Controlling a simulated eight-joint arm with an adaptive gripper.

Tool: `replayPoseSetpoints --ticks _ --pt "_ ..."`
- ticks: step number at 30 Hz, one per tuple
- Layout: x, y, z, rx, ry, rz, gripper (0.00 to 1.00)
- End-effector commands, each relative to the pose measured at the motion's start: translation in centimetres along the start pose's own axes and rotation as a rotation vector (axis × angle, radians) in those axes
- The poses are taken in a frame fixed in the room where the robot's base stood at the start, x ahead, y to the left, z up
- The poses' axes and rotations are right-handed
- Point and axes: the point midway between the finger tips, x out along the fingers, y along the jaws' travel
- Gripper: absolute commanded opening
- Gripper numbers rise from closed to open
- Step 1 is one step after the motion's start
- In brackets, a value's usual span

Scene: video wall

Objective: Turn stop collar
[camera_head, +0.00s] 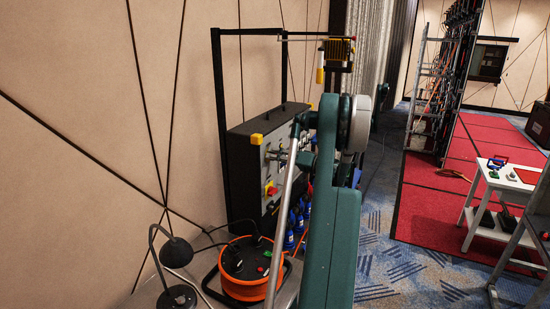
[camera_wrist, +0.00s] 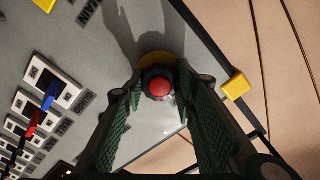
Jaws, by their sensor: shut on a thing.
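In the wrist view, a red round stop button (camera_wrist: 159,88) sits in a dark collar (camera_wrist: 158,74) on a yellow round base (camera_wrist: 156,59), mounted on a grey panel (camera_wrist: 75,50). My gripper (camera_wrist: 154,88) has its two green-padded fingers on either side of the collar, shut on it. The fingertips hide the collar's sides. In the head view, the panel is the front of a black control box (camera_head: 238,170), and my green arm hides most of its right side.
Switches with blue (camera_wrist: 49,96) and red (camera_wrist: 34,123) levers line the panel's left in the wrist view. A yellow corner piece (camera_wrist: 236,85) stands at its edge. In the head view, an orange cable reel (camera_head: 243,268) and a black lamp (camera_head: 176,252) sit below the box.

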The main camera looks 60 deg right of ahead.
Motion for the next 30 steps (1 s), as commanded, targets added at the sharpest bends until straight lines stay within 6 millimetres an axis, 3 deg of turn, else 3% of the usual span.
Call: replayPoseSetpoints --ticks 8,30 --pt "0.01 0.13 0.08 0.105 0.0 0.0 0.16" --pt "0.07 0.08 0.08 0.64 -0.001 0.0 0.16"
